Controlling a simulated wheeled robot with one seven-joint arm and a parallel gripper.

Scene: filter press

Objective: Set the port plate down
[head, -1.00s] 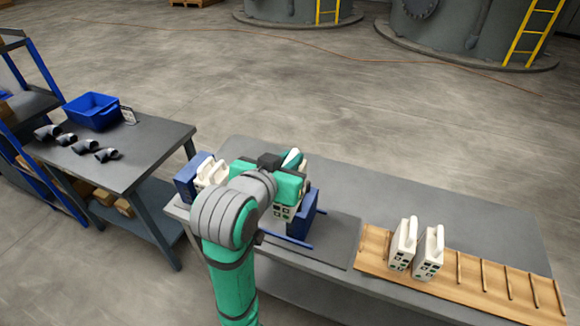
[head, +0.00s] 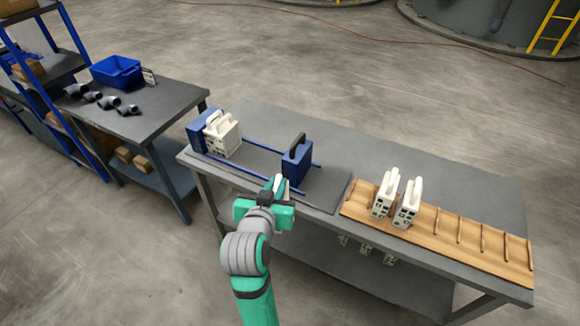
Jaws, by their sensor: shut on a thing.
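My gripper (head: 279,187) is in front of the filter press, over the near edge of the bench. It is shut on the port plate (head: 281,183), of which only a small white part shows; my gripper and arm hide the rest. White plates (head: 222,133) with handles stand in the press against the blue end block (head: 200,128) at left. A blue block with a black handle (head: 297,161) stands on the blue rails to the right. Two more white plates stand upright on the wooden rack (head: 470,232), at its left part (head: 383,195) (head: 407,204).
The rack's right slots between wooden pegs are empty. The grey bench (head: 350,150) is clear behind the press and rack. A side table (head: 165,105) at left holds a blue bin (head: 115,70) and dark pipe elbows (head: 105,99).

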